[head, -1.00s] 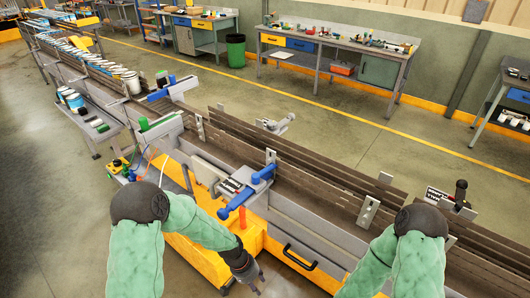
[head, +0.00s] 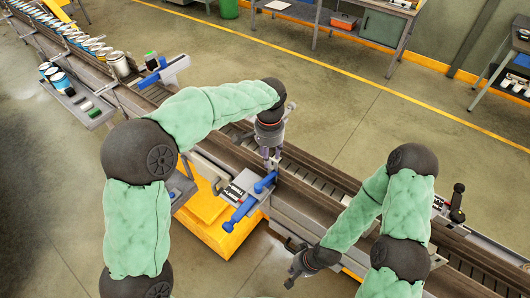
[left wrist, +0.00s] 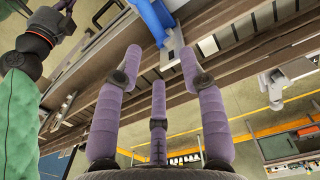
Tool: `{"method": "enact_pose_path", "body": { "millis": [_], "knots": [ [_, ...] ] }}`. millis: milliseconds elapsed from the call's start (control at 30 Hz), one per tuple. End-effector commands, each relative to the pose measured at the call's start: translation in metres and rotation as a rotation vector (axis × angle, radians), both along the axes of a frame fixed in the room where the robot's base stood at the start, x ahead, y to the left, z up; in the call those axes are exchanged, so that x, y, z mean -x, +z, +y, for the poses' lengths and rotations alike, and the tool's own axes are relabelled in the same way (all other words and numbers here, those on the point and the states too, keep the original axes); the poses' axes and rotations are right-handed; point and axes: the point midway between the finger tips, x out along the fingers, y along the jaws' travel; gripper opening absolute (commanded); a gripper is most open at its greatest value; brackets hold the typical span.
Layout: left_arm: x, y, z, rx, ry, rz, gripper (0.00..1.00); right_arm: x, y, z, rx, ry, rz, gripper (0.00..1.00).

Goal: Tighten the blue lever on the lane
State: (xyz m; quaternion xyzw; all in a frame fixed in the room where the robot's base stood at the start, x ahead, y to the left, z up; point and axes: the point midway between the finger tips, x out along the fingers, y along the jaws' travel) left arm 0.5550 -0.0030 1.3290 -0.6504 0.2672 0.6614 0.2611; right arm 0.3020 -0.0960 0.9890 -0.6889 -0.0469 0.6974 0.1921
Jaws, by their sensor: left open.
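The blue lever (head: 241,210) is on a bracket at the near side of the lane (head: 315,177), with a blue part (head: 265,182) at its upper end. Blue also shows at the top of the left wrist view (left wrist: 152,15), beyond my fingertips. My left gripper (head: 271,162) points down over the lane, just above the blue part's upper end. In the left wrist view its fingers (left wrist: 160,68) are spread and empty. My right gripper (head: 298,268) is low in front of the lane, away from the lever; its finger opening is too small to judge.
A white label plate with black print (head: 233,192) sits beside the lever. Another blue clamp (head: 150,78) stands farther up the lane, near several cans (head: 60,82). A black-knobbed part (head: 457,205) is at the right.

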Motion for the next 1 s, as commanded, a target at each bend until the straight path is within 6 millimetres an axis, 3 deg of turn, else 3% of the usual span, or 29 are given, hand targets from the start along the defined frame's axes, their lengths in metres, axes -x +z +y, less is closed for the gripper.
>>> {"method": "enact_pose_path", "body": {
  "millis": [167, 700, 1000],
  "knots": [
    [0.001, -0.005, -0.001, -0.001, -0.003, 0.000, 0.41, 0.002, 0.002, 0.000, -0.001, 0.001, 0.005, 0.00],
    [0.002, -0.089, -0.001, -0.001, -0.002, 0.001, 0.41, 0.001, 0.015, 0.000, -0.001, 0.000, 0.003, 0.00],
    [0.002, -0.105, -0.001, 0.001, -0.001, -0.001, 0.41, 0.002, 0.017, 0.000, -0.001, 0.000, 0.004, 0.00]
  ]
}}
